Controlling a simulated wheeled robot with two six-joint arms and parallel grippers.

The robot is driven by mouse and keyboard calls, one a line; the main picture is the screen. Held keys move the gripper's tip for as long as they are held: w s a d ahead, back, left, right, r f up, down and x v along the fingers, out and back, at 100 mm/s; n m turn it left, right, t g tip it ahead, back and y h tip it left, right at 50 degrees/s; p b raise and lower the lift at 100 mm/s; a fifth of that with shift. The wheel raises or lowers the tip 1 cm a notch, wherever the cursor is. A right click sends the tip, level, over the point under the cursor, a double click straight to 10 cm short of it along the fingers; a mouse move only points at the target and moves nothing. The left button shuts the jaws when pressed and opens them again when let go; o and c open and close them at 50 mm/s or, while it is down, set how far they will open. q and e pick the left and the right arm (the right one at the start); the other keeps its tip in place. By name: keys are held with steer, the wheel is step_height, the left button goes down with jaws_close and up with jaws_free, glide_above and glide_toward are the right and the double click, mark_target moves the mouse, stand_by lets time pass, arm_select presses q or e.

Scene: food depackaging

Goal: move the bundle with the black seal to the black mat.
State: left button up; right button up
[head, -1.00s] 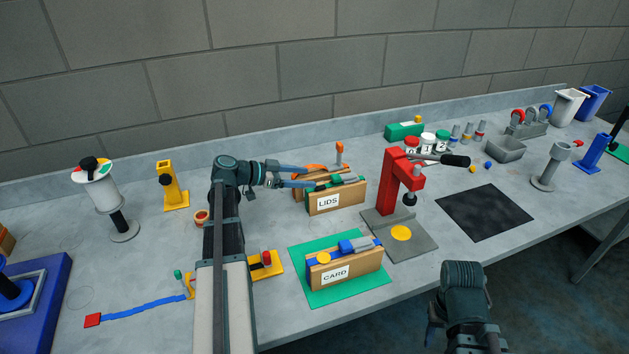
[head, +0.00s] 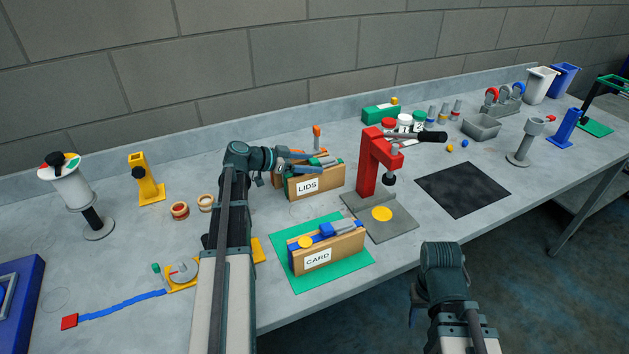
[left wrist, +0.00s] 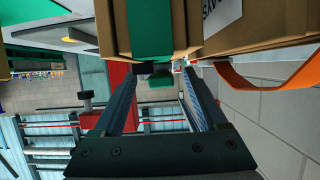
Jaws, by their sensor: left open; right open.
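The black mat (head: 463,189) lies flat and empty on the bench, right of the red press. A cardboard bundle labelled LIDS (head: 320,183) with a green strap stands left of the press; the strap (left wrist: 149,30) also shows in the left wrist view. Another bundle with an orange strap (left wrist: 265,88) is beside it, mostly hidden in the head view. A bundle labelled CARD (head: 341,249) with a blue strap stands on a green mat (head: 300,285). My left gripper (head: 308,156) is open by the LIDS bundle's top. My right gripper (head: 416,305) is open at the bench's front.
The red press (head: 367,165) with its black handle stands between the bundles and the black mat. A grey bin (head: 481,127), several jars and a grey stand (head: 522,150) are beyond. A yellow holder (head: 148,185) and white spool (head: 70,190) stand at left.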

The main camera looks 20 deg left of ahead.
mark_target(323, 161)
arm_select(q)
steer(key=b+x, duration=0.2)
steer(key=x, duration=0.3)
steer(key=shift+w+f, duration=0.1)
steer(key=shift+w, duration=0.05)
jaws_close()
